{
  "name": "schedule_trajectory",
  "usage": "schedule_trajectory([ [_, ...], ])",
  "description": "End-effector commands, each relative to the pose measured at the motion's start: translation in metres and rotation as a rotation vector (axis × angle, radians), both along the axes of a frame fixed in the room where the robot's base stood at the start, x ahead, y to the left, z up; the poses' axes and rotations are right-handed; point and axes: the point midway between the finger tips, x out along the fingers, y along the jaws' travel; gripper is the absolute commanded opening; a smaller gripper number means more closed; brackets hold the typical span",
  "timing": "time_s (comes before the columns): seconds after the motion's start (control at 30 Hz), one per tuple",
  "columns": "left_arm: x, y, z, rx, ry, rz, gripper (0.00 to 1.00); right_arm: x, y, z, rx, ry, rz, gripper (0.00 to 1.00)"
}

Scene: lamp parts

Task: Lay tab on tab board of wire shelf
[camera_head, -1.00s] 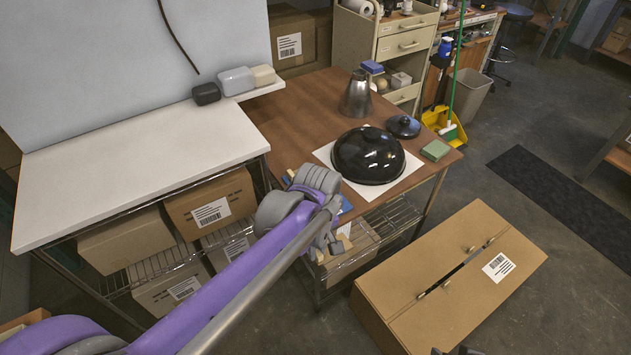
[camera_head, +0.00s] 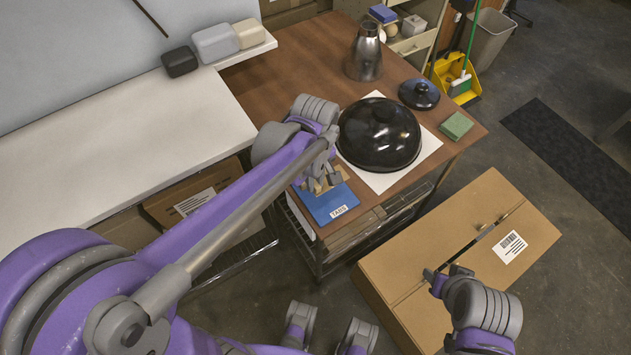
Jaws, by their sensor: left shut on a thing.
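The blue tab board (camera_head: 325,207), with a white label reading "TABS", lies at the front edge of the brown wooden table. My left gripper (camera_head: 322,183) comes in from the left and is over the back part of the board. It is shut on a small tan piece, which looks like the tab (camera_head: 318,187); the fingers partly hide it. I cannot tell whether the tab touches the board. My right gripper (camera_head: 445,276) is at the lower right, over the cardboard box; its finger opening is too small to judge.
A black glossy dome (camera_head: 380,140) sits on a white sheet (camera_head: 430,144) close right of my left gripper. A metal shade (camera_head: 364,55), a dark lid (camera_head: 419,94) and a green block (camera_head: 456,126) stand on the table. A large cardboard box (camera_head: 400,285) is on the floor.

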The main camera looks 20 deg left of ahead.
Motion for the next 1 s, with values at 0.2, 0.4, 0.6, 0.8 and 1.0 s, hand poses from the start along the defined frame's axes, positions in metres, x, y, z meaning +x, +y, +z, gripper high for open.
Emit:
schedule_trajectory([
  [0.2, 0.0, 0.0, -0.035, 0.0, 0.0, 0.0, 0.0, -0.001, 0.0, -0.006, 0.0, 0.002, 0.0, 0.5],
  [0.4, 0.0, 0.0, -0.059, 0.0, 0.0, 0.0, 0.0, -0.001, 0.0, -0.01, 0.0, 0.003, 0.0, 0.5],
  [0.6, 0.0, 0.0, -0.076, 0.0, 0.0, 0.0, 0.0, -0.002, 0.0, -0.012, 0.0, 0.004, 0.0, 0.5],
  [0.8, 0.0, 0.0, -0.075, 0.0, 0.0, 0.0, 0.0, -0.002, 0.0, -0.012, 0.0, 0.004, 0.0, 0.5],
  [1.0, 0.0, 0.0, -0.079, 0.0, 0.0, 0.0, 0.27, -0.002, 0.0, -0.015, 0.0, 0.005, 0.0, 0.5],
])
